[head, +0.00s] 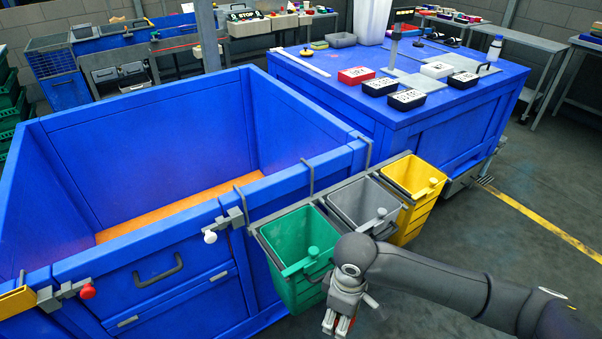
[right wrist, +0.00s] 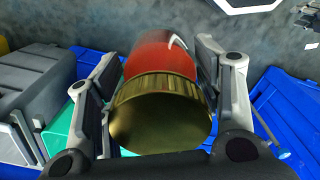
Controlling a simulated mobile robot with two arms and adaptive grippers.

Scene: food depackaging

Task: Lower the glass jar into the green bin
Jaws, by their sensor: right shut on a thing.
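The glass jar, with a gold lid (right wrist: 160,115) and red contents (right wrist: 158,58), is held between the two fingers of my right gripper (right wrist: 160,92) in the right wrist view, lid towards the camera. In the head view my right gripper (head: 338,322) shows at the bottom, in front of the lower right of the green bin (head: 289,235); the jar is hard to make out there. Part of the green bin (right wrist: 60,142) shows at lower left in the right wrist view. My right arm covers the bin's right side. My left gripper is not in view.
A grey bin (head: 352,195) and a yellow bin (head: 415,175) hang beside the green one on a rack along the large blue container (head: 150,130). A blue table (head: 400,105) with small trays stands behind.

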